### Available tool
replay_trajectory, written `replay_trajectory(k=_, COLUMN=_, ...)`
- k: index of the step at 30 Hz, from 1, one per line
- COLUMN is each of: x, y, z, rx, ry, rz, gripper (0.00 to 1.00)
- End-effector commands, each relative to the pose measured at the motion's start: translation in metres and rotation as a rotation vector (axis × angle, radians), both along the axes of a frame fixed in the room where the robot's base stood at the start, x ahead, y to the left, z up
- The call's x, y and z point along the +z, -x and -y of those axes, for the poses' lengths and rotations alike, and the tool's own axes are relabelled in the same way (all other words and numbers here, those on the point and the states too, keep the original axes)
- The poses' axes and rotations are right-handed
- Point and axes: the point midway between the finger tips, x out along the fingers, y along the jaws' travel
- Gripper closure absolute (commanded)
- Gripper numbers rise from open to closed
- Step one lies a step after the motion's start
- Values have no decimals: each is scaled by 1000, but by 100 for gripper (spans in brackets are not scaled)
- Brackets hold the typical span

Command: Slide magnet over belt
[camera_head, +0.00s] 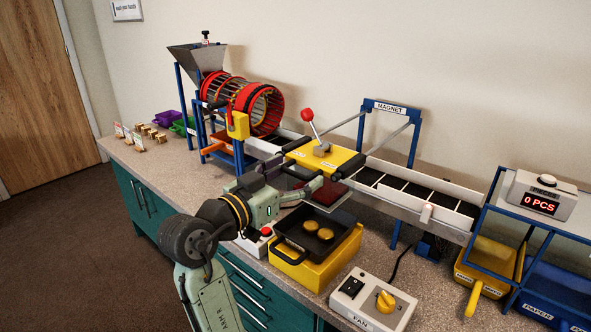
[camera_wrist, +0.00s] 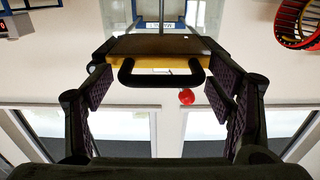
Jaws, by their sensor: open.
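The yellow magnet block (camera_head: 338,160) sits on its rails across the conveyor belt (camera_head: 405,188), below a blue frame with a MAGNET sign (camera_head: 390,107). A red-knobbed lever (camera_head: 308,117) rises from the block. My gripper (camera_head: 318,188) is at the block's near side. In the wrist view my gripper (camera_wrist: 162,92) is open, with a dark pad on each side. A black handle (camera_wrist: 160,80) on the yellow block (camera_wrist: 122,62) lies between the pads, with gaps visible on both sides.
A black pan (camera_head: 290,240) with round yellow pieces sits on a yellow stand just below my gripper. A FAN control box (camera_head: 372,303) stands at front right. Yellow (camera_head: 487,262) and blue (camera_head: 560,292) bins are at right. A red drum (camera_head: 262,105) stands behind left.

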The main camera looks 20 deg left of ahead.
Motion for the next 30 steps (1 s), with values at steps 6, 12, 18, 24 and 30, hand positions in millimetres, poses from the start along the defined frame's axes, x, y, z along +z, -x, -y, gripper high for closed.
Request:
replay_trajectory(k=6, x=0, y=-6, z=2, rx=1, ry=0, rz=-1, gripper=25)
replay_trajectory(k=12, x=0, y=-5, z=2, rx=1, ry=0, rz=0, gripper=28)
replay_trajectory(k=18, x=0, y=-5, z=2, rx=1, ry=0, rz=0, gripper=42)
replay_trajectory(k=24, x=0, y=-5, z=2, rx=0, ry=0, rz=0, gripper=55)
replay_trajectory(k=30, x=0, y=-5, z=3, rx=-1, ry=0, rz=0, gripper=68)
